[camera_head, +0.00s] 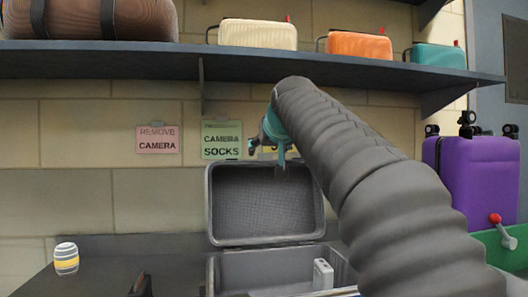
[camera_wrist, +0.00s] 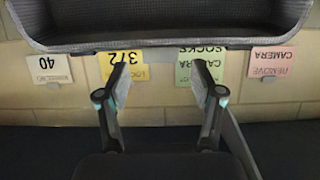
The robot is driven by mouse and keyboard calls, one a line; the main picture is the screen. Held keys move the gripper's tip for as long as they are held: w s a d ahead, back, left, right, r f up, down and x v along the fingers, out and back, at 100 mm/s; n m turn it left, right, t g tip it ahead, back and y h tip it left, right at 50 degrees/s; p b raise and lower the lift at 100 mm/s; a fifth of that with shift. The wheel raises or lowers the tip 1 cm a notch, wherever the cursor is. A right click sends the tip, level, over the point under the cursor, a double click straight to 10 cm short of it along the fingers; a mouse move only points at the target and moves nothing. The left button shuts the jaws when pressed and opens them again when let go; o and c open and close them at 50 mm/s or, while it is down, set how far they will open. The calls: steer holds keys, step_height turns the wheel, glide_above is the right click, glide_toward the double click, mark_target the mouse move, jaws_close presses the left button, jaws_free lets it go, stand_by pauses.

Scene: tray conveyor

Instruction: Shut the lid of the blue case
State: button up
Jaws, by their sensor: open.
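The case (camera_head: 213,275) stands open on the dark counter, its grey-lined inside facing me. Its lid (camera_head: 265,203) is raised nearly upright at the back. Little of the outer shell shows, so its blue colour is hard to confirm. The lid's edge and lining also fill the top of the wrist view (camera_wrist: 160,38). My gripper (camera_head: 267,152) is open and empty, near the lid's top edge in the head view. In the wrist view its two fingers (camera_wrist: 161,75) are spread apart below the lid's edge. I cannot tell whether they touch the lid.
A white object (camera_head: 323,273) is inside the case at right. A striped jar (camera_head: 66,258) stands on the counter at left. A shelf (camera_head: 245,63) with several bags is overhead. Wall signs (camera_head: 221,140) hang behind the lid. A purple suitcase (camera_head: 480,175) stands at right.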

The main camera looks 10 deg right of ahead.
steer(key=shift+x, duration=1.15)
jaws_close()
